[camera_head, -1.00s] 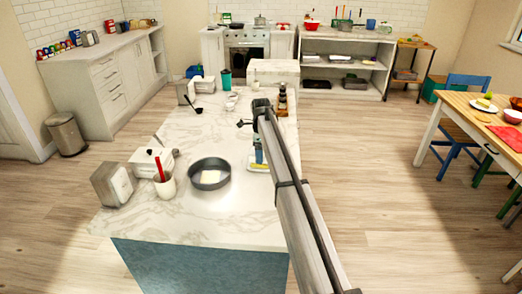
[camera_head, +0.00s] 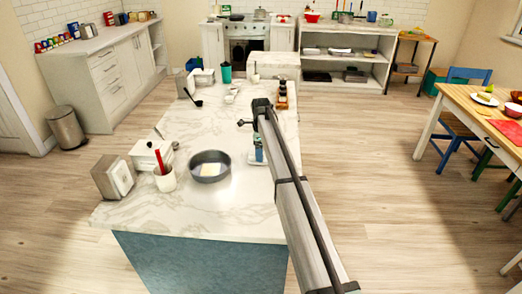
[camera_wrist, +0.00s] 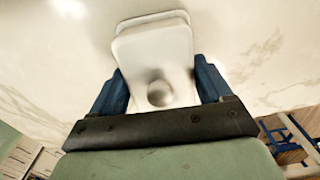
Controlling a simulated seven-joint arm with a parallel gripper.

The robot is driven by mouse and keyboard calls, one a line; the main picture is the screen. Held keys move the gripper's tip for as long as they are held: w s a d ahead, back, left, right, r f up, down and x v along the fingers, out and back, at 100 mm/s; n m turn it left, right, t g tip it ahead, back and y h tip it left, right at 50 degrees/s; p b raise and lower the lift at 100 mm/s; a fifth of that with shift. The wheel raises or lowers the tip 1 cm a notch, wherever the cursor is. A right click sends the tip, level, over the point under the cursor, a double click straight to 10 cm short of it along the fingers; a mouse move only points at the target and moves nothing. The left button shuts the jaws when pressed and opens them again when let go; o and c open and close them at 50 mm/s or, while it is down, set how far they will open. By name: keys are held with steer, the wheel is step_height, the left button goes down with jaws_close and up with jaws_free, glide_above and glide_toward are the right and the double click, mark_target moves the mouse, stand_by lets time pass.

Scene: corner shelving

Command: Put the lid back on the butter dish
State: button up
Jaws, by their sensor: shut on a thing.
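My gripper (camera_wrist: 158,78) has its blue fingers on both sides of a white lid (camera_wrist: 152,48) with a round knob, and is shut on it. In the wrist view, a second white rim, apparently the butter dish (camera_wrist: 150,17), shows just past the lid's far edge. The lid sits over the dish, slightly offset; I cannot tell whether they touch. In the head view, my arm hides most of the lid and dish, and a bit of white (camera_head: 253,158) shows left of the arm near the counter's right edge.
A grey round pan (camera_head: 209,174) with a pale yellow block stands left of my gripper. A white cup (camera_head: 165,181), a metal box (camera_head: 113,177) and a white container (camera_head: 147,156) are farther left. Bottles (camera_head: 282,95) stand behind. The marble counter's front is clear.

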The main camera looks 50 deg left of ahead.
steer(key=o, duration=1)
steer(key=shift+r, duration=0.1)
steer(key=shift+r, duration=3.45)
steer(key=shift+c, duration=0.3)
jaws_close()
steer(key=shift+f, duration=1.1)
